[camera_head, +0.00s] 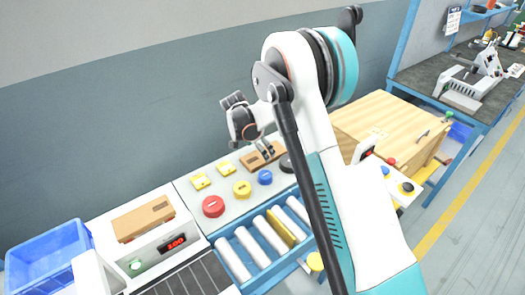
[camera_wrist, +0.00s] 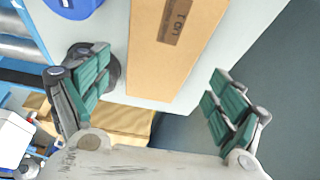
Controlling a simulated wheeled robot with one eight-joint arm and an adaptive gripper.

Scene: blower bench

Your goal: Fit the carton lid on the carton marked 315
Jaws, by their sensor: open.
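A long brown cardboard piece (camera_head: 258,157) lies on the pale bench top below my gripper (camera_head: 266,150). In the wrist view the same cardboard piece (camera_wrist: 172,55) has a dark label, too unclear to read surely. My gripper is open, its green-padded fingers (camera_wrist: 162,92) spread to either side of the piece's near end, without visible grip. A second brown cardboard piece or carton (camera_head: 143,218) sits at the left on a white unit with a red display (camera_head: 172,243). I cannot read the mark 315 on either, nor tell surely which is lid or carton.
Red (camera_head: 213,206), yellow (camera_head: 242,189) and blue (camera_head: 265,177) round knobs stand close to the cardboard piece. A dark round part stands right beside it. A roller conveyor (camera_head: 250,250) runs in front.

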